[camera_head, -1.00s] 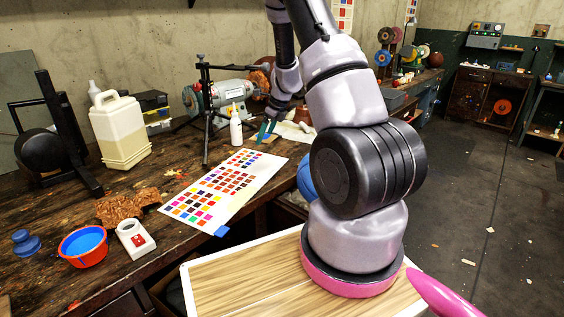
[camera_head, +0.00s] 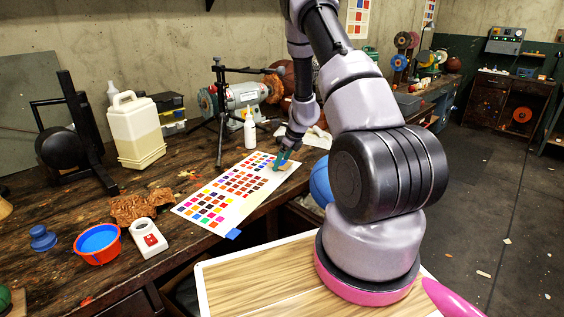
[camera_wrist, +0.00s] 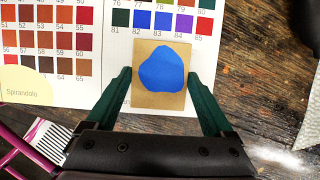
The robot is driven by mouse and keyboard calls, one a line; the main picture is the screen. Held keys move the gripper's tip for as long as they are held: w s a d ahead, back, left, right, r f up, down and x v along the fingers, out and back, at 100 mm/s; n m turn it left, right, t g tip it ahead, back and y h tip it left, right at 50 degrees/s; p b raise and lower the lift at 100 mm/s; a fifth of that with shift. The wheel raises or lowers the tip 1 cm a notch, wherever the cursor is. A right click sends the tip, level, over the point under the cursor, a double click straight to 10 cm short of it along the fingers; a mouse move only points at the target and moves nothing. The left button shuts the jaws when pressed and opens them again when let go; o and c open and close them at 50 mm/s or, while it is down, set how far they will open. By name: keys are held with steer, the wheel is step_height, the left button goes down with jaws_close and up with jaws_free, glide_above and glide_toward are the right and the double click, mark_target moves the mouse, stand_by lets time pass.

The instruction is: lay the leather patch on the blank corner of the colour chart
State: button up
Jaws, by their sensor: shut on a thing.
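The leather patch (camera_wrist: 163,68) is a tan square with an irregular blue blob on it. My gripper (camera_wrist: 160,75) is shut on it, one green finger along each side edge. In the wrist view the patch lies over the white corner of the colour chart (camera_wrist: 108,20), just below the swatches numbered 81 to 85. I cannot tell whether the patch touches the chart. In the head view my gripper (camera_head: 284,158) is low at the far right corner of the chart (camera_head: 248,206), and the patch is small there and partly hidden.
The chart lies on a dark wooden bench (camera_head: 60,205). A white bottle (camera_head: 250,130) and black stand (camera_head: 221,110) are behind it. A red bowl (camera_head: 97,244) and a white container (camera_head: 148,238) are at left front. A blue ball (camera_head: 321,182) is beside the bench.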

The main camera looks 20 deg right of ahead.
steer(key=shift+f, duration=0.15)
steer(key=o, duration=1.2)
steer(key=shift+c, duration=0.2)
steer(key=v, duration=1.2)
steer(key=s+a+r+n, duration=0.3)
steer(key=a+r+n, duration=0.1)
steer(key=r, duration=0.4)
steer(key=s+a+r+n+t+y, duration=0.1)
steer(key=s+a+r+n, duration=0.25)
steer(key=r, duration=0.35)
steer(key=s+a+r+n, duration=0.3)
steer(key=s+r+n, duration=0.1)
steer(key=r, duration=0.4)
steer(key=s+a+r+n+t, duration=0.1)
steer(key=s+r+n, duration=0.2)
steer(key=s, duration=0.3)
steer(key=s+a+r+n+h, duration=0.1)
steer(key=s+r+n, duration=0.2)
steer(key=s+n, duration=0.2)
steer(key=s+a+r+n+t, duration=0.1)
steer(key=s+r+n, duration=0.2)
steer(key=s+n, duration=0.2)
steer(key=s, duration=0.3)
steer(key=shift+a+t+h, duration=0.3)
steer(key=shift+a+h, duration=0.05)
steer(key=shift+h, duration=0.05)
